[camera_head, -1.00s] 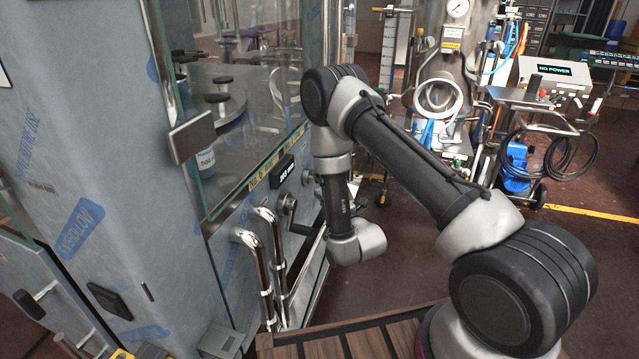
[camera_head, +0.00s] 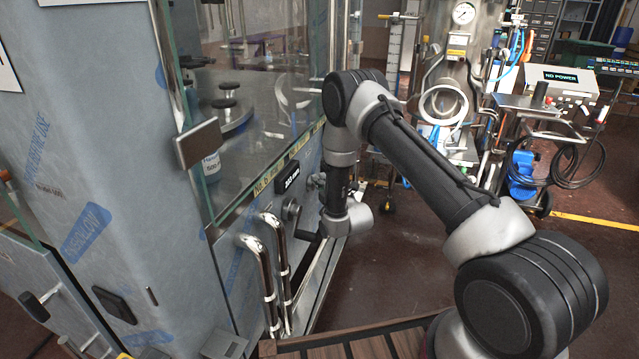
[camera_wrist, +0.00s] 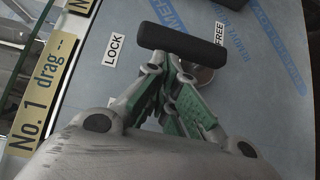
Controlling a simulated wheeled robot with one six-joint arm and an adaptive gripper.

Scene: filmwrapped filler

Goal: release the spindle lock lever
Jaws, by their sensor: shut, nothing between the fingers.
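The lever's black rounded bar (camera_wrist: 182,45) crosses the upper middle of the wrist view. It lies between the white LOCK label (camera_wrist: 115,49) on the left and the FREE label (camera_wrist: 220,33) on the right. A round metal piece (camera_wrist: 206,76) shows partly below the bar. My gripper (camera_wrist: 172,70) is shut and empty, its fingertips close under the bar; I cannot tell whether they touch it. In the head view a dark crank-like handle (camera_head: 304,235) sits on the cabinet front beside my wrist; my fingers are hidden there.
The film-wrapped cabinet (camera_head: 110,200) has a glass enclosure (camera_head: 250,120) above and bent metal pipes (camera_head: 265,265) on its front. A yellow "No. 1 drag" label (camera_wrist: 38,95) is left in the wrist view. A cart with a NO POWER box (camera_head: 562,77) stands at the right; open floor lies between.

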